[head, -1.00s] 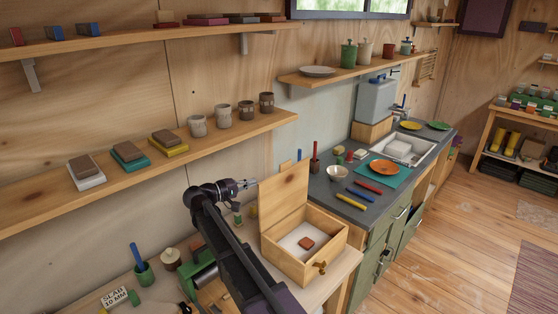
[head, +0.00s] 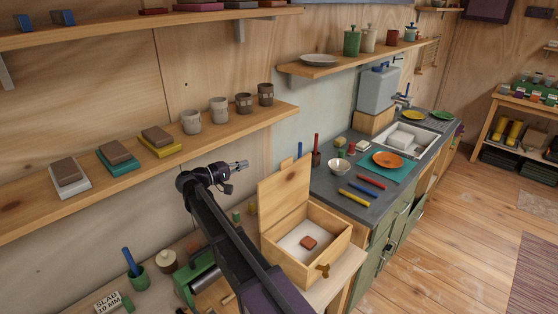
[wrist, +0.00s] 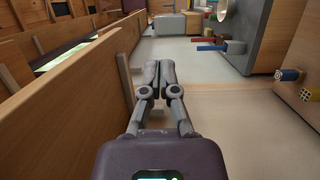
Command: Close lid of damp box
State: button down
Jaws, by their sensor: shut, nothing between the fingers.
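The damp box (head: 284,260) is a pale wooden box on the bench, with its wooden lid (head: 284,200) standing upright at the back. The box is open, with a white floor and a small reddish-brown block (head: 308,243) inside. A brass-coloured catch (head: 323,270) is on its front. My gripper (head: 244,164) is above and to the left of the lid's top edge, apart from it in the head view. In the wrist view its fingers (wrist: 159,66) are together and empty. I cannot make out the lid surely in the wrist view.
A wall shelf (head: 150,175) with mugs and stacked blocks runs behind my arm. A grey counter (head: 335,192) with a bowl, coloured sticks and a sink lies to the right. A green cup (head: 139,277) and a lidded jar (head: 168,261) stand at left on the bench.

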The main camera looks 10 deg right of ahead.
jog(key=shift+w+d, duration=0.1)
jog(key=d, duration=1.1)
jog(key=shift+w+d, duration=0.25)
jog(key=shift+d, duration=0.05)
jog(key=shift+d, duration=0.1)
dwell(0.4)
